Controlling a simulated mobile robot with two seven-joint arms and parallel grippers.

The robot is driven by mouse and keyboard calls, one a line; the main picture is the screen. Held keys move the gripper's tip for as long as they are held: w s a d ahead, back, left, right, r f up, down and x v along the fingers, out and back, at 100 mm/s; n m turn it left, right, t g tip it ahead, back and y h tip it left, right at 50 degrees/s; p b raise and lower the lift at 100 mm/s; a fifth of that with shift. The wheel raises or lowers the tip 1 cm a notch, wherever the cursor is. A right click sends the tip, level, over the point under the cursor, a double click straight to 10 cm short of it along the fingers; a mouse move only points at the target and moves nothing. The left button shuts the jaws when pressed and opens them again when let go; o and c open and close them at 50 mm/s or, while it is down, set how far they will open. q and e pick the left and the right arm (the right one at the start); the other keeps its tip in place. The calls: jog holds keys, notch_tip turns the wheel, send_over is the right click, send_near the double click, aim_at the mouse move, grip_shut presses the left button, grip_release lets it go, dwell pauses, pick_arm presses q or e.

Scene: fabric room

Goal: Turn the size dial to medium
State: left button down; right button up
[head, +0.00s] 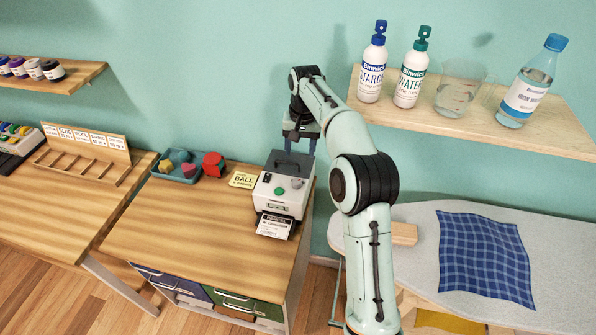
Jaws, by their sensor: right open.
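A small white and grey machine (283,187) stands at the right end of the wooden desk, with a printed label (275,226) at its front. On its top are a green button (279,191) and a grey knob (297,184), which looks like the dial. Its markings and setting are too small to read. My right gripper (300,149) is open and points down above the back of the machine, apart from the knob in the picture. I see nothing between its fingers. My left gripper is not in view.
A yellow card (243,178), a red object (213,164) and a blue tray (178,168) lie left of the machine. Bottles stand on the shelf (470,117) at upper right. An ironing board (415,222) with blue checked cloth (485,258) stands right. The desk's front is clear.

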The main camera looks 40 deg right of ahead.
aim_at(297, 181)
jog(key=f, duration=1.3)
jog(key=shift+w+a, duration=0.1)
jog(key=shift+a, duration=0.25)
jog(key=shift+r, duration=0.1)
jog(key=c, duration=1.1)
